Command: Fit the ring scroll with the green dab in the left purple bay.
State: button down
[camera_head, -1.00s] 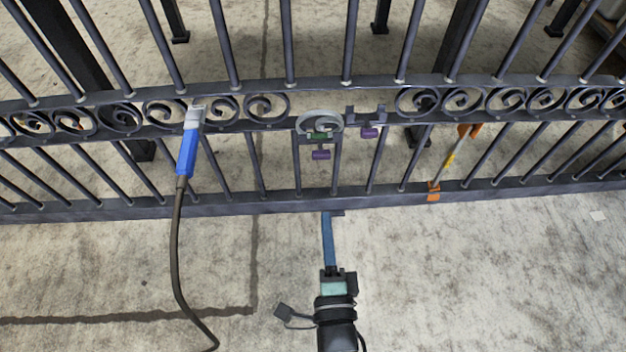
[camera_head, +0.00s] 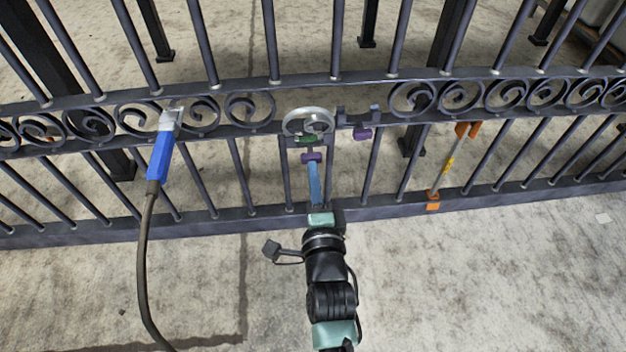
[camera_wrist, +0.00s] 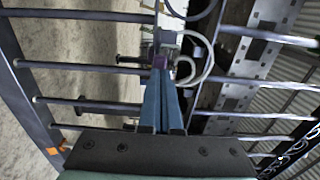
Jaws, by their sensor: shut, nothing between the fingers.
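The pale grey ring scroll (camera_head: 308,121) with its green dab (camera_head: 306,140) is at the left bay, across the lower scroll rail. It looks upright; I cannot tell if it is fully seated. The left bay's purple block (camera_head: 311,157) is just below the green dab. My gripper (camera_head: 312,168) has its blue fingers shut and empty, tips at the purple block. In the wrist view the closed fingers (camera_wrist: 159,75) point at the purple block (camera_wrist: 160,61), and the pale ring (camera_wrist: 207,62) curves to their right. Whether the tips touch the block is unclear.
An empty bracket with a purple block (camera_head: 362,134) is just right of the ring. A blue-handled tool with a cable (camera_head: 161,155) hangs on the fence at left. An orange-ended rod (camera_head: 448,165) leans at right. Gate bars (camera_head: 285,175) flank my fingers.

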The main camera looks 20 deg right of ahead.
jog(key=shift+w, duration=0.3)
jog(key=b+x, duration=0.2)
jog(key=x, duration=0.1)
dwell(0.4)
jog(key=shift+s, duration=0.1)
